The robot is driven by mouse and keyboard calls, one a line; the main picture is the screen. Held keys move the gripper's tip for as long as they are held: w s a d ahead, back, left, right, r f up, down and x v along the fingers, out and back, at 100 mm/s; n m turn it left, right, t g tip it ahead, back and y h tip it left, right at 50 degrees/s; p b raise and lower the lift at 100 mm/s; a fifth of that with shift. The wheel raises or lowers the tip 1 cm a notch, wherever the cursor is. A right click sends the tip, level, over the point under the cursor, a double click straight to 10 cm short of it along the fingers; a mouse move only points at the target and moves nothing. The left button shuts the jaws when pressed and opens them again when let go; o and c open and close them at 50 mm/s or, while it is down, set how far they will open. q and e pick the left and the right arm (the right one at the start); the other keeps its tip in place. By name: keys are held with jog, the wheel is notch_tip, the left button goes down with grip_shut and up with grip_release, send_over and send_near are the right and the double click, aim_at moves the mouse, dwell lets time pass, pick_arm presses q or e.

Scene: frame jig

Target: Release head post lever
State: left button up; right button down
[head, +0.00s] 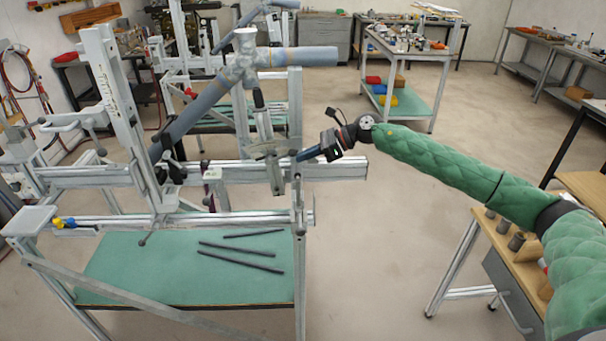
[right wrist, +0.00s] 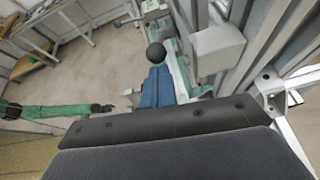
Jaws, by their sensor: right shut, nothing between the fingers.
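My right gripper (head: 308,154) is at the right end of the frame jig. It points left toward the head post clamp (head: 272,150), and its blue fingers are shut and empty. In the right wrist view the shut blue fingers (right wrist: 157,86) point at a black ball knob (right wrist: 156,53), seemingly the lever's end, just beyond the tips. I cannot tell whether they touch it. The lever's shaft is hidden behind the fingers. The head post (head: 264,120) stands on the upper rail below the blue-grey tube frame (head: 290,57).
The jig's upper rail (head: 335,169) runs close below my right gripper. Black rods (head: 240,249) lie on the green lower shelf (head: 140,270). A workbench (head: 505,240) stands under my right arm. The floor right of the jig is clear.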

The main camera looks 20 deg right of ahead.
aim_at(295, 151)
jog(key=r+h, duration=0.1)
jog(key=a+r+h, duration=0.1)
jog(key=r+g+h+b, duration=0.1)
jog(key=shift+w+a, duration=0.15)
jog(key=shift+a, duration=0.1)
pick_arm(q)
jog(key=shift+w+d+r+b, duration=0.15)
jog(key=shift+w+d+r, duration=0.05)
jog(key=shift+r, duration=0.4)
jog(key=shift+w+d+r+b, duration=0.1)
jog(key=shift+w+d+r, duration=0.1)
jog(key=shift+r, duration=0.35)
jog(key=shift+w+d+r+b, duration=0.15)
jog(key=shift+d+r, duration=0.05)
jog(key=shift+r, duration=0.4)
pick_arm(e)
jog(key=shift+w+a+r, duration=0.1)
jog(key=shift+a+r, duration=0.2)
jog(key=shift+r, duration=0.25)
pick_arm(q)
jog(key=shift+f, duration=0.1)
pick_arm(e)
jog(key=shift+d+f, duration=0.1)
